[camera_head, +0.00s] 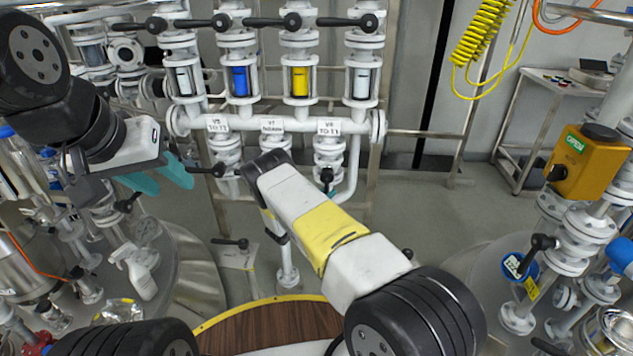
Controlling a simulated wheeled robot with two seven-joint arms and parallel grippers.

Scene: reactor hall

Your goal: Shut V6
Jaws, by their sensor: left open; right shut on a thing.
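The V6 valve (329,150) is the right-hand one under the white manifold, below a small label that seems to read V6. Its black handle (326,175) points down towards me. A bit of teal fingertip of my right gripper (330,190) shows at this handle and is shut on it. Most of that gripper is hidden behind my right arm, which crosses the middle of the view. My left gripper (172,184) has its teal fingers apart and empty, left of the valves, close to the V5 lever (207,171).
The V7 valve (271,140) is partly hidden by my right arm. Several black levers run along the top of the manifold (275,118). A spray bottle (138,270) stands on the left vessel. A yellow actuator box (585,163) is at the right. Grey floor lies beyond.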

